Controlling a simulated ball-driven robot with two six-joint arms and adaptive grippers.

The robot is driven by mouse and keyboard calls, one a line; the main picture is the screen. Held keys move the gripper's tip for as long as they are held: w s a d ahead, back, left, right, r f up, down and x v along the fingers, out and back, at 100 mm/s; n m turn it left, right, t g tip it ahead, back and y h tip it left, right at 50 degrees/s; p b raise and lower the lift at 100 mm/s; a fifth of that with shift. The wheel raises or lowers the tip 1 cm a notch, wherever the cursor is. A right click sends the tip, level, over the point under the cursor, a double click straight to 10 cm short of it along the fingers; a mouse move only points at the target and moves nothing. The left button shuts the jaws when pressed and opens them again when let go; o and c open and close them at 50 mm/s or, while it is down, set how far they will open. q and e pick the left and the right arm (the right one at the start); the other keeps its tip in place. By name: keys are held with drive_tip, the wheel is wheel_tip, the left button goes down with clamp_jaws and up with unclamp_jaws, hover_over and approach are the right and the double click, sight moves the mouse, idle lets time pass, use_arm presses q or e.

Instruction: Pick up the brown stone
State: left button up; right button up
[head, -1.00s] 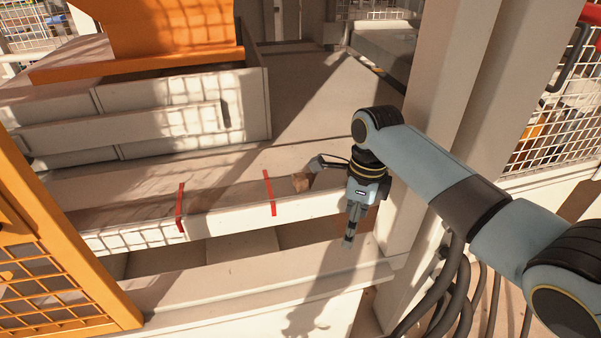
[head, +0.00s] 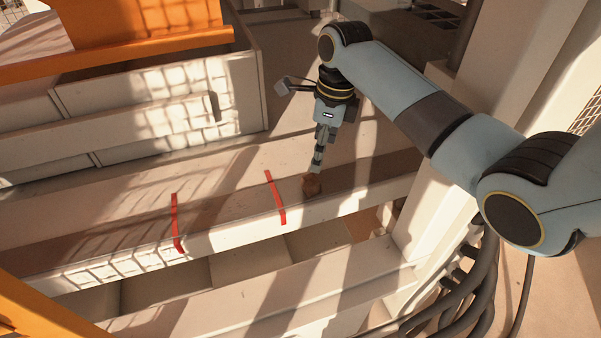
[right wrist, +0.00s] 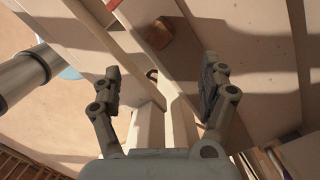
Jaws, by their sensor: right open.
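The brown stone (head: 312,186) is a small brown block on the pale ledge, just right of the right red strip. It also shows near the top of the right wrist view (right wrist: 159,34). My right gripper (head: 317,166) points down, with its fingertips close above and behind the stone in the head view. In the right wrist view my right gripper (right wrist: 161,82) has its two fingers wide apart with nothing between them. The stone lies beyond the fingertips there. Whether the fingers touch it cannot be told from the head view. My left gripper is not in view.
Two red strips, one at the left (head: 175,222) and one at the right (head: 275,197), cross the ledge (head: 225,210). A gap runs in front of the ledge. A pale panelled box (head: 150,112) stands behind at the left, and a beige post (head: 515,75) stands at the right.

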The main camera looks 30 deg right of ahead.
sight(311, 179)
drive_tip(key=f, duration=0.5)
drive_tip(key=shift+w+a+f+b, duration=0.15)
drive_tip(key=shift+w+a+b, duration=0.1)
drive_tip(key=shift+w+b, duration=0.05)
drive_tip(key=f, duration=0.3)
drive_tip(key=w+a+f, duration=0.1)
drive_tip(key=f, duration=0.1)
drive_tip(key=shift+f+b, duration=0.1)
drive_tip(key=shift+b, duration=0.25)
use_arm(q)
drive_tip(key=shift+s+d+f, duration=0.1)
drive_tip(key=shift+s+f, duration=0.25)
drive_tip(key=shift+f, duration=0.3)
use_arm(e)
drive_tip(key=shift+s+d, duration=0.1)
drive_tip(key=shift+c, duration=0.2)
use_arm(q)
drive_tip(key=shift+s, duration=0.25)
use_arm(e)
drive_tip(key=c, duration=1.2)
